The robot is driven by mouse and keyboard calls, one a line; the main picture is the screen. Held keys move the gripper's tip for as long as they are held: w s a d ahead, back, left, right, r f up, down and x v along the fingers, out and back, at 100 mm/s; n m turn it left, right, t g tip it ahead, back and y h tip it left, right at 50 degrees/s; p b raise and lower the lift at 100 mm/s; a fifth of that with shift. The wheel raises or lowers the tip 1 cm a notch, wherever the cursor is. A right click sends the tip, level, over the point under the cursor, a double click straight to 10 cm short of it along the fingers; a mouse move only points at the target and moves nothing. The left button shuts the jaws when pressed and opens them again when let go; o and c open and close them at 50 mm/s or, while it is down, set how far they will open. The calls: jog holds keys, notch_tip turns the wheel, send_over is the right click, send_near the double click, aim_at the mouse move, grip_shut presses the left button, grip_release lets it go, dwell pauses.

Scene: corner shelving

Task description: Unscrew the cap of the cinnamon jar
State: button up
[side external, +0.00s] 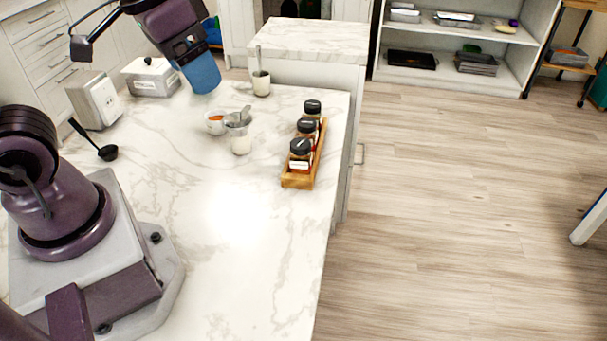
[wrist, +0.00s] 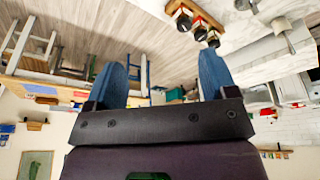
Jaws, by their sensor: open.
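Three spice jars with black caps stand in a row in a wooden rack (side external: 299,182) near the counter's right edge. They are the front jar (side external: 299,154), the middle jar (side external: 307,133) and the back jar (side external: 312,110). The labels are too small to read, so I cannot tell which is cinnamon. My gripper (side external: 203,80) is raised over the back left of the counter, well apart from the rack. In the wrist view its two blue fingers (wrist: 163,75) are wide apart with nothing between them. The rack (wrist: 178,8) and black caps show at the top there.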

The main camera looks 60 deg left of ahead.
jog(key=s+r+t, duration=0.2)
jog(key=shift+s+d+r, duration=0.1)
jog(key=shift+s+r, duration=0.1)
jog(key=shift+s, duration=0.2)
jog(key=m+g, duration=0.6)
jog(key=m, duration=0.2)
send_over(300, 143)
notch_tip(300, 143, down, 19)
jog(key=shift+d+r, duration=0.1)
jog(key=shift+r+m+t, duration=0.1)
jog(key=shift+m+t, duration=0.2)
jog(key=shift+m, duration=0.1)
jog(key=shift+f, duration=3.95)
jog(key=shift+m, duration=0.3)
